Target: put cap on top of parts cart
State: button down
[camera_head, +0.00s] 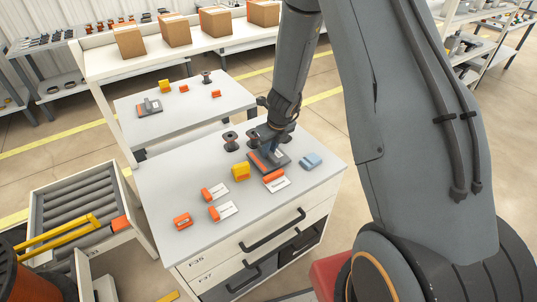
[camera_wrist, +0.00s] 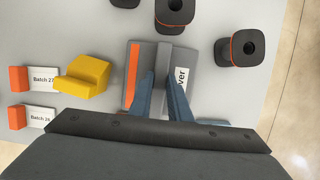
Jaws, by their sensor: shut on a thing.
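My gripper (camera_head: 270,152) is shut on the raised rib of a flat dark grey block (camera_head: 281,160). The block has an orange stripe and a white label ending in "ver" in the wrist view (camera_wrist: 134,85). The fingers (camera_wrist: 163,90) straddle the rib. The block is on or just over the grey top of a white drawer cabinet (camera_head: 170,170); I cannot tell if it touches. Behind it stands a lower grey-topped cart or table (camera_head: 190,108). No part labelled as a cap is readable, and neither is a cart label.
Around the block are black spools (camera_wrist: 241,50), a yellow block (camera_head: 240,171), a light blue part (camera_head: 311,161) and several orange label holders (camera_head: 182,221). The rear top carries a similar grey part (camera_head: 149,107) and small parts, with bare room at its right. A roller conveyor (camera_head: 77,205) is left.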

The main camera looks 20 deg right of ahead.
jog(key=shift+f, duration=0.45)
jog(key=shift+f+b, duration=0.15)
jog(key=shift+b, duration=0.15)
jog(key=c, duration=1.7)
grip_release()
jog(key=shift+o, duration=0.2)
